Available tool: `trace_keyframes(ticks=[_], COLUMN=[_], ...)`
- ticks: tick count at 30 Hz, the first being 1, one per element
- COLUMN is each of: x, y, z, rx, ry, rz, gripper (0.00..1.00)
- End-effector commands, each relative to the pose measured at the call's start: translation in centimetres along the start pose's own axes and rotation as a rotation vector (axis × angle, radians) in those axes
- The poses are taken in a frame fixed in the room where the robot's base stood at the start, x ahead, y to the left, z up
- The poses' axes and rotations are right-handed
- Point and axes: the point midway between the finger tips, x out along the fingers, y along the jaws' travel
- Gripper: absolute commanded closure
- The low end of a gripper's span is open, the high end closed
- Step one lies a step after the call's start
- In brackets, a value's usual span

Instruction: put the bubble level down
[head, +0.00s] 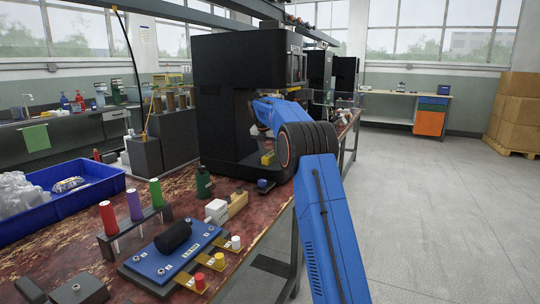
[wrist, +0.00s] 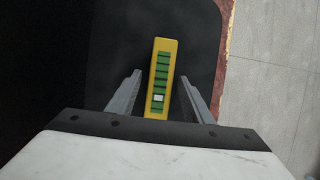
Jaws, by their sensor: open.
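The bubble level (wrist: 161,75) is a yellow bar with a green ribbed face and a small white patch, in the middle of the wrist view. It appears to lie on a dark surface. My gripper (wrist: 160,79) is open, with one grey finger on each side of the level and a visible gap to both. In the head view the level (head: 268,158) shows as a small yellow piece in the opening of the black machine (head: 222,100), below my blue arm. My fingers are mostly hidden there.
The worn red bench (head: 110,260) runs under the machine; its edge borders the dark surface at right in the wrist view. A blue plate (head: 165,266), green bottle (head: 204,183), coloured tubes (head: 134,204) and blue tray (head: 95,199) stand nearer. The floor at right is clear.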

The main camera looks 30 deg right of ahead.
Motion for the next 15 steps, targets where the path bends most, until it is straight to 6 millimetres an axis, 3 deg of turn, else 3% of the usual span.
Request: trace_keyframes(ticks=[7, 15], x=[-1.7, -3.1], y=[0.0, 0.0], z=[0.1, -3.6], rx=[0.0, -0.002], ry=[-0.002, -0.001], rz=[0.002, 0.001], gripper=[0.54, 0.54])
